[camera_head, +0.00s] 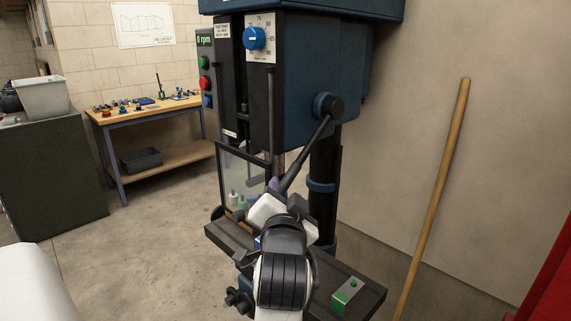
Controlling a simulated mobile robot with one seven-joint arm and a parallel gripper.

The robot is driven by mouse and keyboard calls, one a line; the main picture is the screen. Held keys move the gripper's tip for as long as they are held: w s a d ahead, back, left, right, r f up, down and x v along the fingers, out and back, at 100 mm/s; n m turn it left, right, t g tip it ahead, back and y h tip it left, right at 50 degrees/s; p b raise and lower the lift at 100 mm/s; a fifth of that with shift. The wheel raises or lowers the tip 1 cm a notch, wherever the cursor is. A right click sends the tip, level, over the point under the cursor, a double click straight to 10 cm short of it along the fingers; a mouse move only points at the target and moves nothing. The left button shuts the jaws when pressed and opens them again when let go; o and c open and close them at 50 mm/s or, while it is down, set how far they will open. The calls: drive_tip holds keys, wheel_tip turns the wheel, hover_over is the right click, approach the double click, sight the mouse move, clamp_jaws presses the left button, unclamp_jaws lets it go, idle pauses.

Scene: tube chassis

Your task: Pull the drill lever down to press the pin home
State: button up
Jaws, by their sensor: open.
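The dark drill lever (307,153) slants down and left from its hub (328,106) on the right side of the blue drill press (305,72). Its lower end is near my gripper (272,194), close to a small purple piece. My gripper is open, seen from behind above the drill table. Its white hand and my wrist hide the fingertips and much of the table. I cannot tell whether the fingers touch the lever. The pin cannot be made out.
A clear guard (245,180) stands left of the spindle, with several small bottles behind it. A wooden pole (436,185) leans on the right wall. A workbench (150,108) stands back left.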

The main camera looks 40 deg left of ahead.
sight(286, 180)
drive_tip(key=p+x, duration=0.1)
drive_tip(key=x, duration=0.6)
drive_tip(key=shift+f+p, duration=0.1)
drive_tip(key=shift+p, duration=0.2)
clamp_jaws()
